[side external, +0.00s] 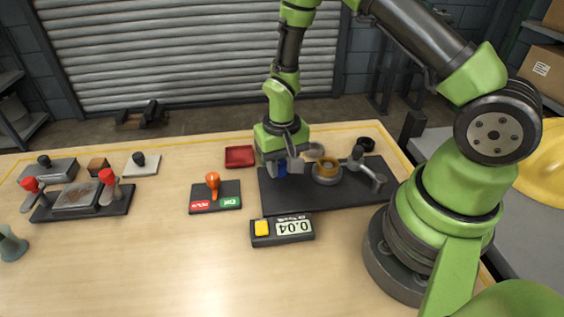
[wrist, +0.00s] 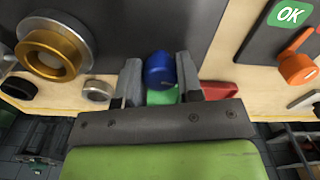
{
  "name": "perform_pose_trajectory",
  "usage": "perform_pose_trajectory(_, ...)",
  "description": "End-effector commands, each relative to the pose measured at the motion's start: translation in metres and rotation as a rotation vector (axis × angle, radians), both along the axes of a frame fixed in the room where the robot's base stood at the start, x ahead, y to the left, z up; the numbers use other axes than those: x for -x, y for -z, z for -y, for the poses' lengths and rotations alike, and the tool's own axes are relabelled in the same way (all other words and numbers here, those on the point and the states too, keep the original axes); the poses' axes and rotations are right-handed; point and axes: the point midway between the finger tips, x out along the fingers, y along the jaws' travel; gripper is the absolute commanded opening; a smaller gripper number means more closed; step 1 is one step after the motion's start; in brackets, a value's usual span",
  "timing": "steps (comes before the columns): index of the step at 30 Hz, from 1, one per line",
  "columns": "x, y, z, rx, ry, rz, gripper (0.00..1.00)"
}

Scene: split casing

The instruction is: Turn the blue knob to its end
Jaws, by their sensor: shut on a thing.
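The blue knob (side external: 283,169) stands at the left end of the dark base plate (side external: 325,199) in the side view, partly hidden by the fingers. In the wrist view the blue knob (wrist: 159,70) shows as a round cap between the two grey fingers. My gripper (side external: 284,164) points down over the plate and is shut on the knob, one finger on each side; it also shows in the wrist view (wrist: 160,82). How far the knob is turned cannot be read.
A brass ring in a grey collar (side external: 326,168) and a grey clamp lever (side external: 368,170) stand close to the right. A red tray (side external: 240,156) lies behind. A 0.04 readout (side external: 283,230) sits in front. An orange lever (side external: 213,184) is left. The front table is clear.

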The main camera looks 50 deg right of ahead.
Motion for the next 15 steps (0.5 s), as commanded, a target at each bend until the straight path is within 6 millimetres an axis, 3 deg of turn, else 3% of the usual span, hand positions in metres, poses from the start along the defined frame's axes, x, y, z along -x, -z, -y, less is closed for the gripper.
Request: perform_pose_trajectory(15,-0.0016,-0.0008,-0.0005,-0.001,0.315,0.004,0.1)
